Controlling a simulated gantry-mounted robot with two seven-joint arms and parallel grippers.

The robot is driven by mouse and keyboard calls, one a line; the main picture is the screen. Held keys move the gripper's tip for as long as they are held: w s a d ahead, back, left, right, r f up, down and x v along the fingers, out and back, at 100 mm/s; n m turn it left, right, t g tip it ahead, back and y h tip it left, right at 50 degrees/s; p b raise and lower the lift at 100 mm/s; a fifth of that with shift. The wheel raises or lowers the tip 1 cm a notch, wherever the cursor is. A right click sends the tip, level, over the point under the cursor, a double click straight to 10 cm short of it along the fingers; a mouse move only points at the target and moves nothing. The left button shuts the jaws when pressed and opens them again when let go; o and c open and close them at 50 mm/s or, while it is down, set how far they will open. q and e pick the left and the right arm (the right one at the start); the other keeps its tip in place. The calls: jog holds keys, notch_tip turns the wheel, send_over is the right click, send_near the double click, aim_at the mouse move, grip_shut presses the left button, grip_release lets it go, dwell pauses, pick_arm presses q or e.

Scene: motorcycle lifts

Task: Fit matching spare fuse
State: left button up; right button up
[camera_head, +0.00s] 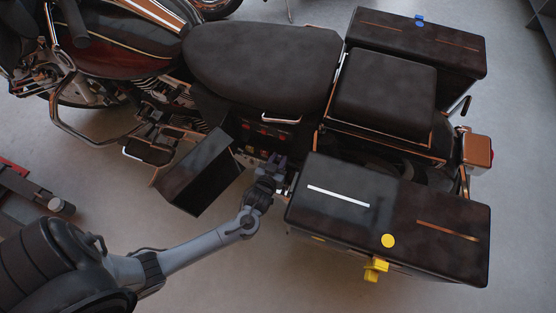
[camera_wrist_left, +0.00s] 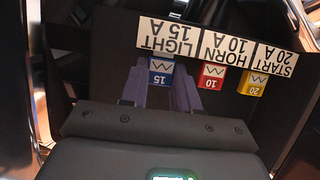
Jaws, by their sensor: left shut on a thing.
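My left gripper (camera_head: 278,166) reaches into the opening in the motorcycle's side, below the seat. In the left wrist view, its two purple fingers (camera_wrist_left: 162,90) are shut on a blue fuse (camera_wrist_left: 161,72) marked 15, one finger on each side. The blue fuse is under the upside-down label "LIGHT 15 A" (camera_wrist_left: 168,39). To its right are a red fuse (camera_wrist_left: 211,75) marked 10 under "HORN 10 A" (camera_wrist_left: 227,48) and a yellow fuse (camera_wrist_left: 253,83) marked 20 under "START 20 A" (camera_wrist_left: 277,59). I cannot tell how deep the blue fuse sits. My right gripper is not in view.
A dark open box or cover (camera_head: 198,172) stands left of my gripper. A near side case (camera_head: 400,215) with a white strip and yellow latch (camera_head: 375,268) is close on the right. The seat (camera_head: 262,65) lies above the opening. The floor in front is clear.

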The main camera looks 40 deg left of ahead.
pick_arm(q)
jog(key=shift+f, duration=0.1)
dwell(0.3)
jog(key=o, duration=1.1)
jog(key=shift+s+d+r+p, duration=0.25)
jog(key=shift+s+p, duration=0.2)
jog(key=shift+s, duration=0.05)
jog(key=shift+p+v, duration=2.2)
jog(key=shift+v, duration=2.6)
jog(key=shift+f, duration=0.1)
